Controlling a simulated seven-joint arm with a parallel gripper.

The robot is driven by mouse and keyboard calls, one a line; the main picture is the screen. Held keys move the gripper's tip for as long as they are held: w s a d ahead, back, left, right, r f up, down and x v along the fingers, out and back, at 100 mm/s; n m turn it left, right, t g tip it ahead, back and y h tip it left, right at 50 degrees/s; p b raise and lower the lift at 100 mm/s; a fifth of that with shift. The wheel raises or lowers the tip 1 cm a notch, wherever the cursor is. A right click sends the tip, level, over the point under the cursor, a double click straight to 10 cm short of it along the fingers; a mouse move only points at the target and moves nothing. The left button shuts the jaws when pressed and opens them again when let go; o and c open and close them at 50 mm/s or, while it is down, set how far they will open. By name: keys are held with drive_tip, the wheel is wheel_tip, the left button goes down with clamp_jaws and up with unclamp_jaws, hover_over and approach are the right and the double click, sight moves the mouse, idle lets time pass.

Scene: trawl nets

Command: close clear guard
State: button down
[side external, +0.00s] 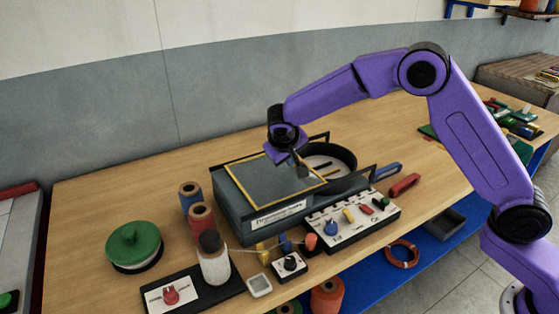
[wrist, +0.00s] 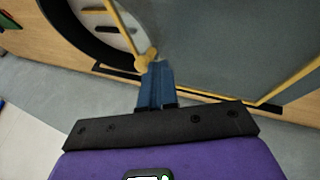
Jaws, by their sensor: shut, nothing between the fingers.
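The clear guard (side external: 262,182) is a see-through panel with a yellow frame. It lies roughly flat over the left part of a grey machine (side external: 240,217), beside a round black-rimmed bowl (side external: 345,155). In the wrist view the guard (wrist: 220,45) fills the upper right, and a yellow knob (wrist: 147,58) shows at its frame's edge near the bowl. My gripper (side external: 303,172) is shut and empty, pointing down over the guard's right part. In the wrist view its fingertips (wrist: 155,68) are right by the knob; I cannot tell whether they touch.
A control panel (side external: 352,219) with several knobs stands in front of the machine. Thread spools (side external: 201,217), a white bottle (side external: 213,262) and a green-lidded round container (side external: 134,246) stand to the left. A red handle (side external: 405,185) lies at the right.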

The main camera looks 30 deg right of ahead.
drive_tip(key=d, duration=1.7)
drive_tip(key=shift+d, duration=0.15)
drive_tip(key=s+a+r, duration=0.5)
drive_tip(key=a+r, duration=0.4)
drive_tip(key=s+d+f+n+g+y, duration=0.1)
drive_tip(key=s+n, duration=0.5)
drive_tip(key=s, duration=1.2)
drive_tip(key=s+d+f+n+g+y, duration=0.1)
drive_tip(key=s+f+n+g+y, duration=0.1)
drive_tip(key=s, duration=1.7)
drive_tip(key=n+g+y, duration=0.1)
drive_tip(key=n+y, duration=0.1)
drive_tip(key=n, duration=0.1)
drive_tip(key=shift+s+d+f+n+g, duration=0.25)
drive_tip(key=shift+d+f+n+g, duration=0.05)
drive_tip(key=shift+d+n+g, duration=0.1)
